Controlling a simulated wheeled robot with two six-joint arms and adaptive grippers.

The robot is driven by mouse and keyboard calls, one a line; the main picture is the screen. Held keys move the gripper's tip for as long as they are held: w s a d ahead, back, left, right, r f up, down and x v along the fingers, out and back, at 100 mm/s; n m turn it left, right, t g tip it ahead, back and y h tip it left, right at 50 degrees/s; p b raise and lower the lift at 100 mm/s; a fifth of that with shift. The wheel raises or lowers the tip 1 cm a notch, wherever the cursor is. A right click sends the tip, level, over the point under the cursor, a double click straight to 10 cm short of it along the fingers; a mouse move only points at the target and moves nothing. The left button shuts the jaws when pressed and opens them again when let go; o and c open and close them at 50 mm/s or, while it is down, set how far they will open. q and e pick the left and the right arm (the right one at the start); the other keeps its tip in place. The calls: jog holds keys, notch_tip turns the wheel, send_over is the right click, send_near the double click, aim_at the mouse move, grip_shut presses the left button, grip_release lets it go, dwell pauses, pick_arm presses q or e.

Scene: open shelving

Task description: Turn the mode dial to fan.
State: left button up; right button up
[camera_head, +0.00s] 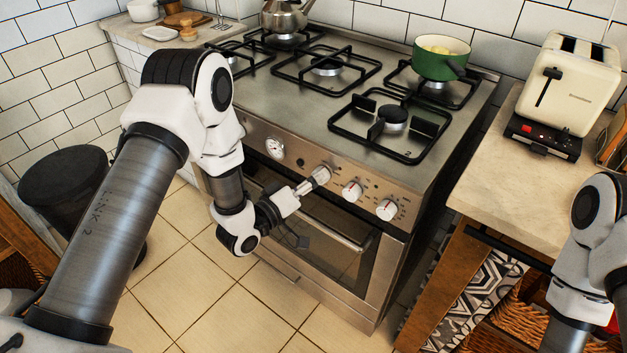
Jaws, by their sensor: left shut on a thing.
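The stove (350,235) has a row of controls on its steel front panel. My left gripper (316,182) is at this panel, shut on a dial (323,172) that its fingers partly cover. To the right of it are two white knobs, the nearer one (351,191) and the farther one (387,209), both free. A round gauge-like dial (274,147) is on the left of the panel. The markings are too small to read, so I cannot tell which setting the held dial points to. My right arm is at the lower right edge; its gripper is not in view.
The oven door handle (335,232) runs below the panel. A green pot (441,58) and a kettle (285,18) stand on the hob. A toaster (570,85) stands on the right counter (490,170). A dark bin (65,185) is at the left.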

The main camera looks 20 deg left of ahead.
pick_arm(q)
jog(key=m+y, duration=0.1)
jog(key=m, duration=0.6)
jog(key=m+y+b, duration=0.1)
jog(key=m, duration=0.6)
jog(key=m+y+b, duration=0.1)
jog(key=m, duration=0.6)
jog(key=shift+d+r, duration=0.1)
dwell(0.5)
jog(key=o, duration=1.2)
jog(key=shift+c, duration=0.2)
